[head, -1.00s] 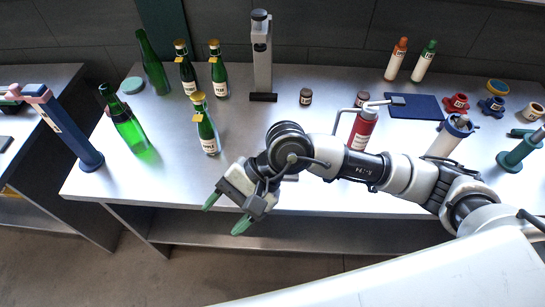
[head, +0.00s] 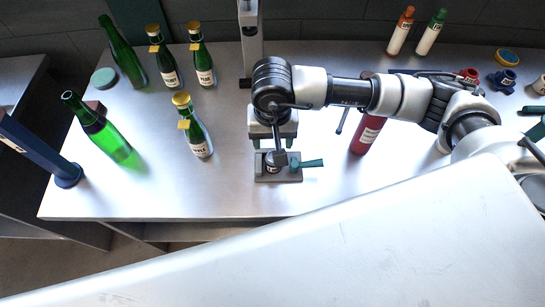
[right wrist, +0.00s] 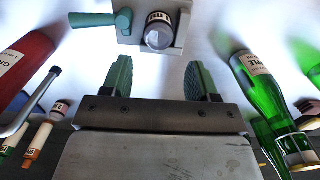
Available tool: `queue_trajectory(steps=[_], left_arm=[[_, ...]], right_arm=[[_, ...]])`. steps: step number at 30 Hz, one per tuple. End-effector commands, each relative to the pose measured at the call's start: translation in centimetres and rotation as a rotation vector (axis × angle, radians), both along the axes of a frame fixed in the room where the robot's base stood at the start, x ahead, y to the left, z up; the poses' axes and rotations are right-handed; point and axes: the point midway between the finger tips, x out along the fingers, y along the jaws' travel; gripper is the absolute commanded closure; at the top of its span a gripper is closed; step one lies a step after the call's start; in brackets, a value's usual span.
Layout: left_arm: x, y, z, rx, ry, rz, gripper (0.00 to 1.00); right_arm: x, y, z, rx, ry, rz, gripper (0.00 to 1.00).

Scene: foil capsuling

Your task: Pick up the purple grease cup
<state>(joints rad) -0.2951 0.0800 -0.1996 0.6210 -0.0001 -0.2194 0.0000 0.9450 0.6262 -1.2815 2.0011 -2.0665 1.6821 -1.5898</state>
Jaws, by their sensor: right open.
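A small dark cup with a white label (head: 274,160) sits in a grey clamp block (head: 292,175) with a green handle, near the table's front edge. In the right wrist view the cup (right wrist: 159,32) shows between the block's jaws, beyond the fingertips; its purple colour is not clear. My right gripper (head: 272,141) points down just behind and above the block. In the right wrist view its green fingers (right wrist: 160,78) are apart with nothing between them. A small labelled jar (right wrist: 60,110) stands at the left of that view. My left gripper is not in view.
Green bottles (head: 197,127) stand left of the block. A red bottle (head: 367,132) stands to its right, under my arm. A grey post (head: 250,45) rises behind. Blue (head: 503,81) and red pieces lie at the far right. The table front beside the block is clear.

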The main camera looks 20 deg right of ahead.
Motion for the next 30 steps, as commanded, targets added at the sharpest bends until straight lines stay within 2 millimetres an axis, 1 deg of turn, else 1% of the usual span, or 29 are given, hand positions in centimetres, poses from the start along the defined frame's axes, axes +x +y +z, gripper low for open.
queue_trajectory(steps=[1, 3, 6, 8, 11, 13, 16, 19, 25, 26, 30], left_arm=[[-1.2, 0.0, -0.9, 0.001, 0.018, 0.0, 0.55], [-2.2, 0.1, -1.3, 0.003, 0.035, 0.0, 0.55], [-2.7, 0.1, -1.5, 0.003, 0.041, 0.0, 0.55], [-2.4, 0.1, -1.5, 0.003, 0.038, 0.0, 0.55], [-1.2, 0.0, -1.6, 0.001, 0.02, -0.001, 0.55], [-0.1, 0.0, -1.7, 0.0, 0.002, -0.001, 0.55], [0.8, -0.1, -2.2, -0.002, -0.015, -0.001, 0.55], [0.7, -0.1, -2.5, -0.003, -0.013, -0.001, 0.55], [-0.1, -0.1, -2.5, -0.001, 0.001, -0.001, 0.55], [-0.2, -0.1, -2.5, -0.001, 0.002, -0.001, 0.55], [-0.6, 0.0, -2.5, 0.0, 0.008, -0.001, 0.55]], right_arm=[[0.0, 0.0, -1.4, 0.0, 0.002, -0.001, 0.41], [0.0, 0.0, -2.4, 0.001, 0.003, -0.002, 0.41], [0.0, 0.0, -3.1, 0.001, 0.0, -0.001, 0.41], [0.0, 0.0, -3.4, 0.001, 0.001, -0.001, 0.41], [-0.1, -0.1, -4.3, 0.001, 0.003, -0.001, 0.41], [-0.2, -0.2, -5.4, 0.001, 0.004, -0.003, 0.41], [-0.2, -0.2, -7.2, 0.002, 0.003, -0.001, 0.41], [-0.2, -0.2, -8.1, 0.002, 0.001, -0.001, 0.41], [-0.1, -0.2, -8.1, 0.003, -0.001, -0.001, 0.41], [-0.1, -0.2, -8.1, 0.003, -0.001, -0.001, 0.42], [-0.2, -0.2, -8.1, 0.002, -0.001, -0.001, 0.64]])
